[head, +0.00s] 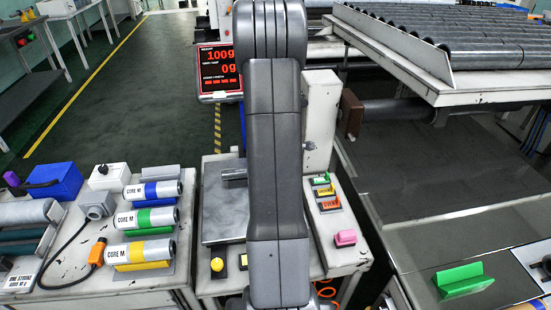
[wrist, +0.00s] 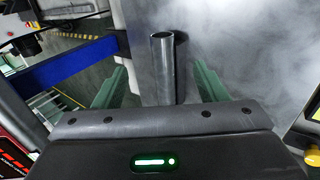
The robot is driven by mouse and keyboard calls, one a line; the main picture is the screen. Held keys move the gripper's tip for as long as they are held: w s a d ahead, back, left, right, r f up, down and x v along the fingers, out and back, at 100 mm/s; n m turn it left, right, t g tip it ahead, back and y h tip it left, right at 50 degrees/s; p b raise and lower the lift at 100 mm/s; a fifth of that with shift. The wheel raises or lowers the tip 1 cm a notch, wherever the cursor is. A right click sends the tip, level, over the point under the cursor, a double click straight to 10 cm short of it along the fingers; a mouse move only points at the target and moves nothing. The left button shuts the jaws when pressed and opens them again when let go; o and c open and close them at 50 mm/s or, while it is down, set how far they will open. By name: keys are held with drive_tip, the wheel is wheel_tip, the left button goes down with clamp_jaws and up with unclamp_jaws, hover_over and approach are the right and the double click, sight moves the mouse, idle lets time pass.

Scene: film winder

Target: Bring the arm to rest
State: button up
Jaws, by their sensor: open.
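My arm (head: 276,150) stands upright across the middle of the head view and hides my gripper there. In the wrist view my gripper (wrist: 160,80) is open, with a green finger on each side. A bare metal tube (wrist: 163,65) lies between the fingers, with a gap visible on both sides. I cannot tell how deep it sits between them. What looks like the same tube shows in the head view (head: 233,174), sticking out left of my arm above a grey metal plate (head: 224,215).
Several cores marked CORE M (head: 152,190) lie on the left bench, beside a blue box (head: 54,181). A red display (head: 218,72) reads 100g and 0g. A roller table (head: 440,50) stands at right.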

idle(0.5)
drive_tip(key=b+x, duration=0.4)
drive_tip(key=x, duration=1)
drive_tip(key=shift+f+b, duration=0.15)
drive_tip(key=shift+b, duration=0.25)
wheel_tip(320, 180, up, 3)
drive_tip(key=p, duration=0.2)
drive_tip(key=shift+s+p, duration=0.1)
drive_tip(key=shift+p, duration=0.2)
drive_tip(key=shift+r+p, duration=0.65)
drive_tip(key=shift+p, duration=0.05)
drive_tip(key=shift+f, duration=0.1)
